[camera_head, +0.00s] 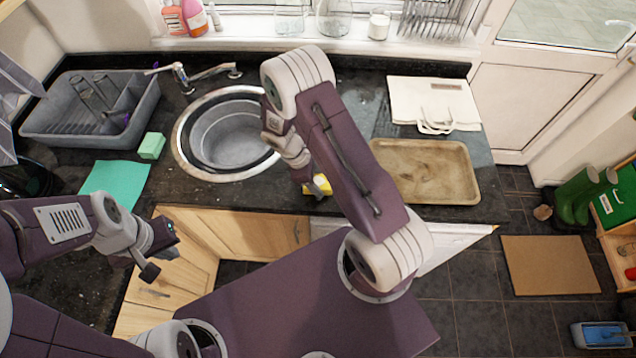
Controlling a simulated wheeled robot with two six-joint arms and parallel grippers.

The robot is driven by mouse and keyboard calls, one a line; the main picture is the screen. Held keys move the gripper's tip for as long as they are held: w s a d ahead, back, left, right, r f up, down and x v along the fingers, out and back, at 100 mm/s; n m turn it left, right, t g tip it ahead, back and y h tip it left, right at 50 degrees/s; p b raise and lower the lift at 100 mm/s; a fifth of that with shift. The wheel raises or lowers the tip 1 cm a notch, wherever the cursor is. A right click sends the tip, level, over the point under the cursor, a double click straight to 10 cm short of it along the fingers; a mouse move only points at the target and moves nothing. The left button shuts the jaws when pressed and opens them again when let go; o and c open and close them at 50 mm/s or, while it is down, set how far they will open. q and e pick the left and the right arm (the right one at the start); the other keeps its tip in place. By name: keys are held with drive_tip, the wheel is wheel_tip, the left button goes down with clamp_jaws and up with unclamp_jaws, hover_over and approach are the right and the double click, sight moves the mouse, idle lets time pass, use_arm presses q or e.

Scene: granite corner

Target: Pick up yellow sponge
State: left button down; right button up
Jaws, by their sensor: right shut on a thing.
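The yellow sponge (323,183) is near the counter's front edge, just right of the sink. My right gripper (314,188) reaches down from my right arm and is shut on the yellow sponge. The arm and gripper hide part of the sponge, and I cannot tell whether it is clear of the counter. My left gripper (160,256) is in front of the counter at the lower left, with its fingers apart and nothing between them.
The round sink (183,160) lies left of the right gripper. A brown tray (467,185) stands to the right. A green sponge (151,146), a teal cloth (115,178) and a grey dish rack (50,130) are on the left counter. A white bag (425,98) lies behind the tray.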

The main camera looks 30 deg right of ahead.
sight(322, 182)
drive_tip(key=shift+w+a+r, duration=0.1)
drive_tip(key=shift+w+r, duration=0.05)
drive_tip(key=shift+r, duration=0.25)
drive_tip(key=r, duration=0.1)
drive_tip(key=r+b, duration=0.1)
drive_tip(key=s+d+r, duration=0.1)
drive_tip(key=r, duration=0.1)
drive_tip(key=s+d+r+b, duration=0.1)
drive_tip(key=s+d+r, duration=0.5)
drive_tip(key=s+d, duration=0.1)
drive_tip(key=shift+s+d+r, duration=0.15)
drive_tip(key=shift+s+d, duration=0.05)
drive_tip(key=shift+s, duration=0.05)
drive_tip(key=o, duration=0.7)
drive_tip(key=c, duration=0.4)
